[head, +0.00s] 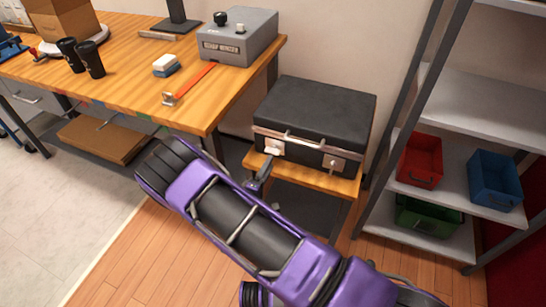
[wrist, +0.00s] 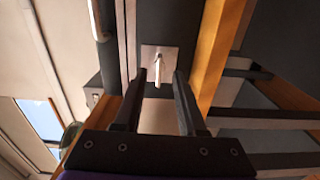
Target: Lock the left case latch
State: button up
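The black case (head: 315,108) sits closed on a small wooden stand in the head view. Its left latch (head: 273,147) is a pale plate on the front, and its right latch (head: 333,163) is on the same face. In the wrist view the left latch (wrist: 158,57) is a square plate with a small lever pointing toward me. My gripper (head: 264,174) is just in front of and below the left latch. In the wrist view my gripper (wrist: 160,80) is open, its two fingers apart on either side of the lever's end. I cannot tell whether either finger touches it.
The stand (head: 342,186) juts out under the case's front. A wooden workbench (head: 135,62) with a grey machine (head: 237,38) stands to the left. A metal shelf (head: 448,178) with red, blue and green bins stands close on the right. The floor in front is clear.

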jog(key=v, duration=1.2)
jog(key=shift+s, duration=0.25)
jog(key=shift+a+r, duration=0.1)
jog(key=shift+r, duration=0.05)
